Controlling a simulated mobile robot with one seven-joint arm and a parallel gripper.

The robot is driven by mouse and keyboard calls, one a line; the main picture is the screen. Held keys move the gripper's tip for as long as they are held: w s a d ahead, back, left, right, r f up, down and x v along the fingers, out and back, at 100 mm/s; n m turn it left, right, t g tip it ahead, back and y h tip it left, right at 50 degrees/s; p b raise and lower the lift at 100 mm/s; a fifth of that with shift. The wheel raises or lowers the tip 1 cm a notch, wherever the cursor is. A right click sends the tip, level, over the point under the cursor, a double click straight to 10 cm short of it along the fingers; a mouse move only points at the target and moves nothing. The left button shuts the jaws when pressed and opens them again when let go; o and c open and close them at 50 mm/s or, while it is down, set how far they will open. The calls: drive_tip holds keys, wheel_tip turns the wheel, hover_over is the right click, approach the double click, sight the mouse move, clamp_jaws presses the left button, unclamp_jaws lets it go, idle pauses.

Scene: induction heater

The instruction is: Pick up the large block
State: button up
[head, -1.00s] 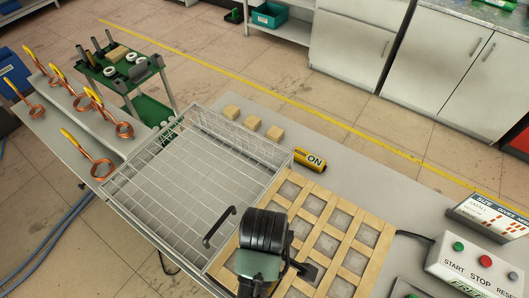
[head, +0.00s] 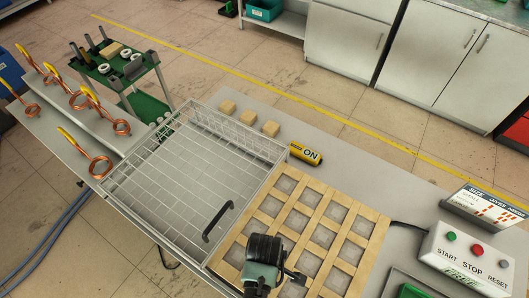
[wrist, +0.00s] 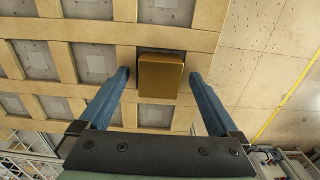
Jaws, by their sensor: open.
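A gold-brown block (wrist: 161,75) shows in the wrist view, in front of a wooden grid (wrist: 110,29) with grey square cells. My gripper (wrist: 160,78) is open, with one blue finger on each side of the block and a visible gap to both. In the head view my gripper's dark body and arm (head: 263,262) are at the bottom centre, over the near part of the wooden grid (head: 318,187). I cannot make out the gold-brown block there; the arm may hide it.
Three small wooden blocks (head: 249,117) stand behind the wire basket (head: 112,187). A yellow ON cylinder (head: 306,153) lies behind the grid. A START/STOP/RESET control box (head: 468,258) and display (head: 483,207) are at the right. Copper coils (head: 100,166) line the left side.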

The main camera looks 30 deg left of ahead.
clamp_jaws()
idle(0.5)
drive_tip(key=shift+w, duration=0.1)
